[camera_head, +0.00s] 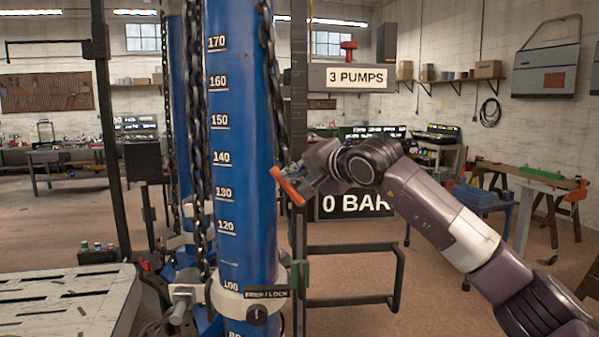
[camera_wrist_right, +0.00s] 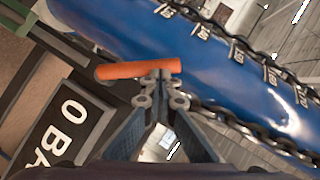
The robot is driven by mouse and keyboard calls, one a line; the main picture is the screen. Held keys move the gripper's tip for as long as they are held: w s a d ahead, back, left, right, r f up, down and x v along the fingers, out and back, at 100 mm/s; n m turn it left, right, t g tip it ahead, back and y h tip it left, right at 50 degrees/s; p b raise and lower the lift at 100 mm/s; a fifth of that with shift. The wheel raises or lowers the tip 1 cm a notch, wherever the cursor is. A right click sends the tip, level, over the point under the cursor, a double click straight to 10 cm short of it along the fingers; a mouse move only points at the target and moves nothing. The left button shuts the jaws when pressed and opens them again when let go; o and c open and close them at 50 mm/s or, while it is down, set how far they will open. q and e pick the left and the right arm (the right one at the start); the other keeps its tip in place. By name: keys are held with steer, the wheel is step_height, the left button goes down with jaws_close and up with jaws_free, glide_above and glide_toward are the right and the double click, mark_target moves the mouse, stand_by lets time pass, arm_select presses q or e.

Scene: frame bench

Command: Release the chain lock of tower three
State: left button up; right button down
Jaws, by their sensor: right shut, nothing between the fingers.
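A blue tower (camera_head: 240,140) marked with a scale up to 170 stands in the foreground. It also shows in the right wrist view (camera_wrist_right: 205,75). Chains (camera_head: 200,130) hang along its sides. A white collar (camera_head: 228,300) low on it carries a label, seemingly FREE and LOCK (camera_head: 266,294), above a dark knob (camera_head: 257,315). An orange handle (camera_head: 288,187) sits at the tower's right side. My right gripper (camera_head: 304,180) is shut at this handle (camera_wrist_right: 120,71), its fingertips (camera_wrist_right: 160,76) against or just before it; contact is unclear. My left gripper is out of view. No tower number is visible.
Another blue tower (camera_head: 178,120) stands behind. A sign reads 3 PUMPS (camera_head: 357,77), another 0 BAR (camera_head: 350,205). A dark rail frame (camera_head: 350,300) stands right of the tower. A pale slotted platform (camera_head: 65,305) is at lower left. Workbenches stand farther back.

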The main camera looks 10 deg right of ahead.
steer(key=shift+w+a+f+n+h, duration=0.15)
steer(key=shift+a+f+n, duration=0.1)
steer(key=shift+a, duration=0.2)
steer(key=shift+w+a+f+n+h, duration=0.15)
steer(key=shift+a+f+n, duration=0.1)
steer(key=shift+a, duration=0.2)
steer(key=shift+s+a, duration=0.1)
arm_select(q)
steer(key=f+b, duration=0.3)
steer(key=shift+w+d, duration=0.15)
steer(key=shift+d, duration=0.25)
arm_select(e)
steer(key=s+d+r, duration=0.4)
steer(key=s+r, duration=0.3)
steer(key=s, duration=0.3)
steer(key=shift+r, duration=0.35)
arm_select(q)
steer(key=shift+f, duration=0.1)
arm_select(e)
steer(key=shift+w+a, duration=0.1)
